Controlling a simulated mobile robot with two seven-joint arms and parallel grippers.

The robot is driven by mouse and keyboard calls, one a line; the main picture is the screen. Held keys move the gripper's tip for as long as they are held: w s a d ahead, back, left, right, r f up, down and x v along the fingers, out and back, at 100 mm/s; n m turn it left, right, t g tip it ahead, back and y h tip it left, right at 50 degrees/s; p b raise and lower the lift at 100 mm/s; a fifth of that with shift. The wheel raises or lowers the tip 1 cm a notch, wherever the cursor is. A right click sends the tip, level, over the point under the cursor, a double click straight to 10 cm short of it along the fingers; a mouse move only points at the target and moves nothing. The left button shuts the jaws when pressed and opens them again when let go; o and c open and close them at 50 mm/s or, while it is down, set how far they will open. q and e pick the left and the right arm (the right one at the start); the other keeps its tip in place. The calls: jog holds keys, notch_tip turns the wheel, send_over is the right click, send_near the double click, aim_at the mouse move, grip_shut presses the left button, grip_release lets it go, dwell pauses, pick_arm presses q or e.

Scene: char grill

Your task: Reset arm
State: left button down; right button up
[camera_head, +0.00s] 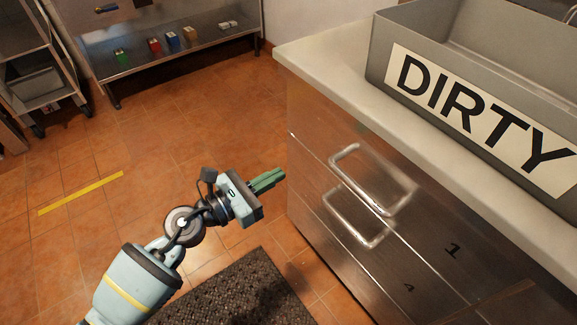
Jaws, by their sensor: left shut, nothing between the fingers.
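My left gripper (268,181) is in the middle of the head view, with its arm coming in from the lower left. Its green fingers are together and hold nothing. It points right, toward the metal drawer cabinet (350,272), and appears in front of the cabinet's left edge. Whether it touches the cabinet cannot be told for sure, but no contact shows. My right gripper is not in view.
A grey bin (404,30) labelled DIRTY stands on the white countertop (330,72). Two drawer handles (350,216) stick out from the cabinet. A dark mat (240,292) lies below. A steel shelf (130,67) with small coloured blocks stands behind. Open tiled floor (150,150) lies left.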

pick_arm(q)
jog(key=shift+s+a, duration=0.25)
jog(key=shift+a, duration=0.1)
